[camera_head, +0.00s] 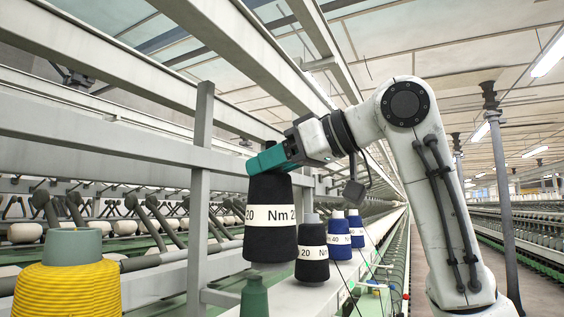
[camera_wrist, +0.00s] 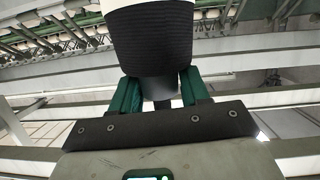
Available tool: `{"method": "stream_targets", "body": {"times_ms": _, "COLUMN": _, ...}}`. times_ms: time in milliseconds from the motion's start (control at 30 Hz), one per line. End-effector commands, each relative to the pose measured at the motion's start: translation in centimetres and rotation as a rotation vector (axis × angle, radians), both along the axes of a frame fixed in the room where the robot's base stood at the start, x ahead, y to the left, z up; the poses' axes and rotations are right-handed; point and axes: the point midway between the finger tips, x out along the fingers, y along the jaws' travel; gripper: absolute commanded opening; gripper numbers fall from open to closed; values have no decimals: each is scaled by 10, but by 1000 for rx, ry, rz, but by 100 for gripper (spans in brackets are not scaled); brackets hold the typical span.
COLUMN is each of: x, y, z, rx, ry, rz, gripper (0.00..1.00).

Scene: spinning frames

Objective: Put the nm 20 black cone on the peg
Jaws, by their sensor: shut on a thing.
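In the head view, my gripper (camera_head: 266,160), with teal fingers, is shut on the top of a large black cone (camera_head: 270,238) whose white label reads "20 Nm 2…", cut off at its edge. The cone hangs upright. In the wrist view the cone (camera_wrist: 152,42) shows between the green fingers of my gripper (camera_wrist: 160,90). A green tapered peg (camera_head: 254,297) stands at the bottom of the head view, below the cone and slightly left. The cone's base appears just above the peg's tip; I cannot tell the gap or whether they line up in depth.
A smaller black cone (camera_head: 312,268) stands on the pale ledge (camera_head: 315,296) right of the held cone. Blue cones (camera_head: 340,247) stand behind it. A yellow cone (camera_head: 68,290) is at front left. A grey upright post (camera_head: 200,190) rises just left of the held cone.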

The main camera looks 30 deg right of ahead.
Motion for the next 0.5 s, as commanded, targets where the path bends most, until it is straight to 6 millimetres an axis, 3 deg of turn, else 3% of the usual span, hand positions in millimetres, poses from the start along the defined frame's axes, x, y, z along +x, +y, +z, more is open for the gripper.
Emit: {"method": "stream_targets", "body": {"times_ms": 500, "x": 24, "y": 17, "z": -4, "rx": 0, "ry": -3, "rz": -2, "gripper": 0}}
